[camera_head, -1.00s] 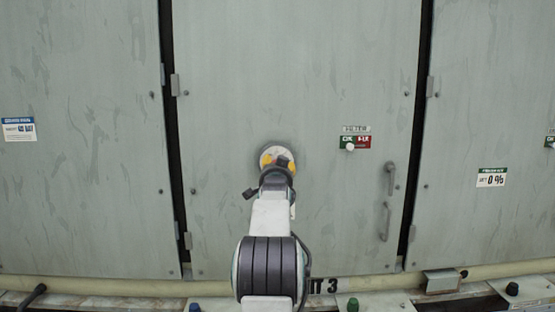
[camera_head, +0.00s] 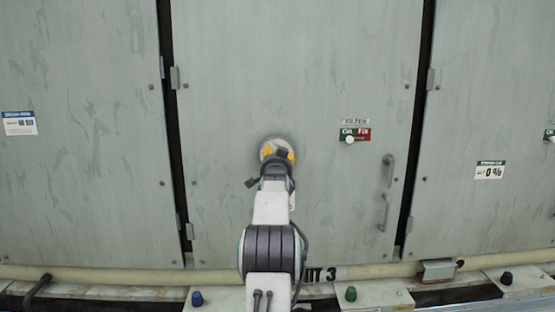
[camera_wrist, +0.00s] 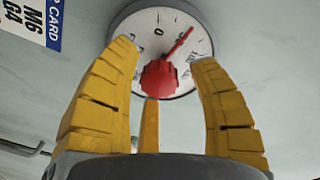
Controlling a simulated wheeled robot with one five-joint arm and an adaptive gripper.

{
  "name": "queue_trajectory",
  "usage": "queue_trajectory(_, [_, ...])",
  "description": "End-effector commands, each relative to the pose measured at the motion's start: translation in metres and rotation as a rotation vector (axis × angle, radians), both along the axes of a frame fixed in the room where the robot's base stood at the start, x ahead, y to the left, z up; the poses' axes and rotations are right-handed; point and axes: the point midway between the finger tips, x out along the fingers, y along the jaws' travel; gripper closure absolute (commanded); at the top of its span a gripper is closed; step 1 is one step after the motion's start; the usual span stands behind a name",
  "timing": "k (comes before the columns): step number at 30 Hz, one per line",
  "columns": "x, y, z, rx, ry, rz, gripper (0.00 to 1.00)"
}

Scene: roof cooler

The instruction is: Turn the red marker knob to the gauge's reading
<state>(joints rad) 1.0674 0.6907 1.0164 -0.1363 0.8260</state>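A round white gauge (camera_wrist: 177,20) with dark scale marks and a "0" is upside down or tilted in the wrist view. The red marker knob (camera_wrist: 161,79) sits at its lower middle, with a thin red pointer reaching up and right across the dial. My gripper (camera_wrist: 165,53) has its yellow fingers spread on both sides of the knob, with visible gaps; a third finger is below it. In the head view my gripper (camera_head: 278,155) covers most of the gauge (camera_head: 272,145) on the middle panel. Any other needle cannot be told.
A grey-green panel (camera_head: 300,60) surrounds the gauge. A red-green filter label with a white button (camera_head: 350,140) and a handle (camera_head: 386,193) are to the right. A card (camera_wrist: 33,22) lies left of the gauge in the wrist view. A pipe (camera_head: 110,275) runs along the bottom.

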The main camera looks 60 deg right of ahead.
Motion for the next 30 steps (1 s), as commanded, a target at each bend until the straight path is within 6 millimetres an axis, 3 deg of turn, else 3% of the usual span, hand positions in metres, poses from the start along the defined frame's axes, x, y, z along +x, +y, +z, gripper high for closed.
queue_trajectory(17, [-0.0002,0.0002,0.0008,-0.001,-0.001,0.000,0.98])
queue_trajectory(23, [-0.0002,0.0001,-0.0007,0.013,-0.030,0.000,1.00])
queue_trajectory(30, [-0.0003,0.0003,0.0009,0.131,-0.220,-0.001,1.00])
